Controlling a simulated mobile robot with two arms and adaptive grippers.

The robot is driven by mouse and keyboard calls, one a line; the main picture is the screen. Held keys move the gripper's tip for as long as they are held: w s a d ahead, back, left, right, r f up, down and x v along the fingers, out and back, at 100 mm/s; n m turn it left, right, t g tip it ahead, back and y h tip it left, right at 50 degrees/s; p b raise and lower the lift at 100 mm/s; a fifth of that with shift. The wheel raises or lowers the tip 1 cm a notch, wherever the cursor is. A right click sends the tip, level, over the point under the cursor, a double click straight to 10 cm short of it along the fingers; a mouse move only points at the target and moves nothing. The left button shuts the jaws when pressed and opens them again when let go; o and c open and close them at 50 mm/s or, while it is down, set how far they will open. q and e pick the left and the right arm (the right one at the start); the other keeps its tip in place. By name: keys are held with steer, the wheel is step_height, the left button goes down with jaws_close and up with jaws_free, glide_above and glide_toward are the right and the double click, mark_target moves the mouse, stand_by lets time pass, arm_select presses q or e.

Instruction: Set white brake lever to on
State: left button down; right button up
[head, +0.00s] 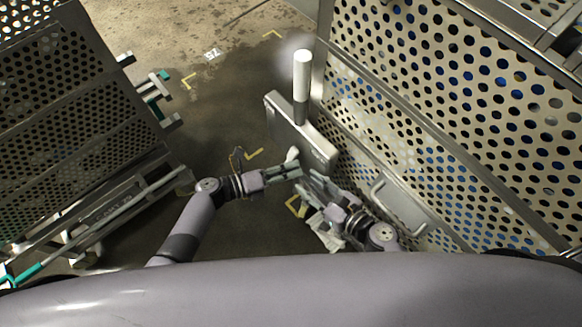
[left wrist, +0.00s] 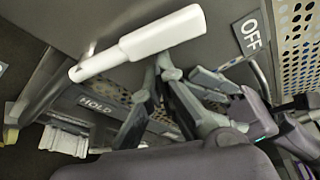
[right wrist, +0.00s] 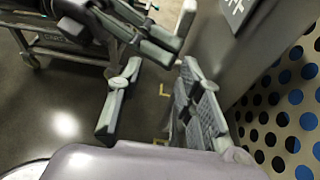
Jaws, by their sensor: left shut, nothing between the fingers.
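The white brake lever (left wrist: 160,35) crosses the upper left of the left wrist view, in front of a grey panel. An OFF label (left wrist: 251,33) is right of its thick end, and a HOLD label (left wrist: 96,104) is below its thin end. A small white part, likely this lever (head: 292,155), shows beside the grey box in the head view. No ON label is readable. My left gripper (head: 298,171) is shut and empty, close below the lever. My right gripper (right wrist: 158,100) is open and empty, with its fingers spread, beside my left gripper.
An upright white-topped post (head: 301,75) rises by the grey box (head: 325,152). A perforated panel (head: 440,110) with a grey handle (head: 400,205) stands to the right. A perforated cart (head: 75,110) stands at the left.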

steer(key=s+a+f+m+g, duration=0.3)
steer(key=s+f+g, duration=0.1)
steer(key=s+f, duration=0.85)
steer(key=s+d+f+m+h, duration=0.25)
steer(key=d+f+m, duration=0.35)
steer(key=m, duration=0.4)
steer(key=s+d+f+m+h, duration=0.1)
steer(key=d+f+m+h, duration=0.4)
steer(key=m, duration=0.6)
arm_select(q)
steer(key=shift+s+r, duration=0.15)
steer(key=shift+r, duration=0.05)
arm_select(e)
steer(key=s+d+f+m+g, duration=0.3)
steer(key=s+d+f+m, duration=0.1)
steer(key=s+m, duration=0.3)
steer(key=s+d+f+m+g+h, duration=0.1)
steer(key=s+d+f+m+g, duration=0.2)
steer(key=s+f+m, duration=0.4)
steer(key=d+m, duration=0.1)
steer(key=m, duration=0.1)
steer(key=shift+s+d+m, duration=0.15)
steer(key=shift+d+m, duration=0.05)
steer(key=shift+m, duration=0.2)
